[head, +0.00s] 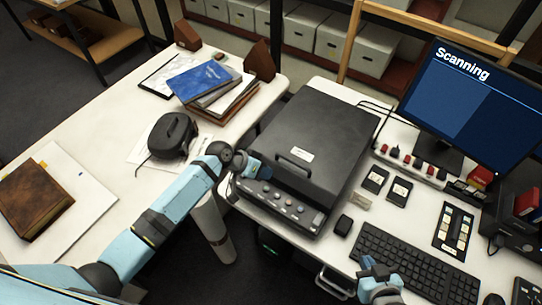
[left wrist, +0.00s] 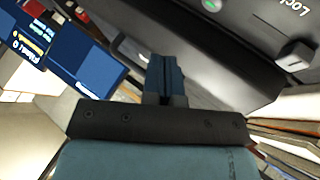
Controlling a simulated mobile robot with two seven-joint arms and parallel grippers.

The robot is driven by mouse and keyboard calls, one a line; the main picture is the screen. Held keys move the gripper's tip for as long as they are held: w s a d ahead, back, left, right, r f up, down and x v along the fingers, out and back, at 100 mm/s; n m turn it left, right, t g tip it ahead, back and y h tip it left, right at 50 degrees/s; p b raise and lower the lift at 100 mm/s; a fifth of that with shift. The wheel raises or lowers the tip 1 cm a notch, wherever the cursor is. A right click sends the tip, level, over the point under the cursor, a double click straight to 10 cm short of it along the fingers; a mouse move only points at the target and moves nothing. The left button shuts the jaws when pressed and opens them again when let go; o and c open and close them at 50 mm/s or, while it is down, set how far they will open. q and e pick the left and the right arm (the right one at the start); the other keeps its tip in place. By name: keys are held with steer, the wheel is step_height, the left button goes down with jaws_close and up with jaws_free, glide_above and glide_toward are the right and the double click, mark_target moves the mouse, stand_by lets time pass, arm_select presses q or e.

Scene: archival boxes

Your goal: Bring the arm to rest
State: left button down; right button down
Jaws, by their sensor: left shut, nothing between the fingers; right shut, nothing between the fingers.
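My left arm reaches in from the left, light blue with dark joints. My left gripper (head: 262,168) is at the front left edge of the black scanner (head: 315,130), close to its button panel; I cannot tell if it touches. In the left wrist view the left fingers (left wrist: 165,75) are together with nothing between them. The scanner's lid is down. My right gripper (head: 380,278) is at the bottom of the head view, in front of the keyboard (head: 415,265), shut and empty.
The monitor (head: 470,95) reads "Scanning". A dark handheld device (head: 173,137), a stack of books (head: 215,85) and an old brown book (head: 35,198) lie on the left table. Several grey archival boxes (head: 340,45) stand behind.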

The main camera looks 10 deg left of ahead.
arm_select(q)
steer(key=s+a+f+n+t+y, duration=0.1)
steer(key=s+a+f+t, duration=0.1)
steer(key=s, duration=0.4)
steer(key=s+a+f+n+t+y, duration=0.1)
steer(key=s+a+f+t+y, duration=0.1)
steer(key=s, duration=0.3)
steer(key=s+a+r+t+y, duration=0.1)
steer(key=s+a+t, duration=0.1)
steer(key=s, duration=0.3)
steer(key=s+a+r+t+y, duration=0.1)
steer(key=s+a+r+t, duration=0.1)
steer(key=s, duration=0.3)
steer(key=shift+s+a+r+y, duration=0.25)
steer(key=shift+s+a+y, duration=0.05)
steer(key=shift+a, duration=0.05)
stand_by(2.0)
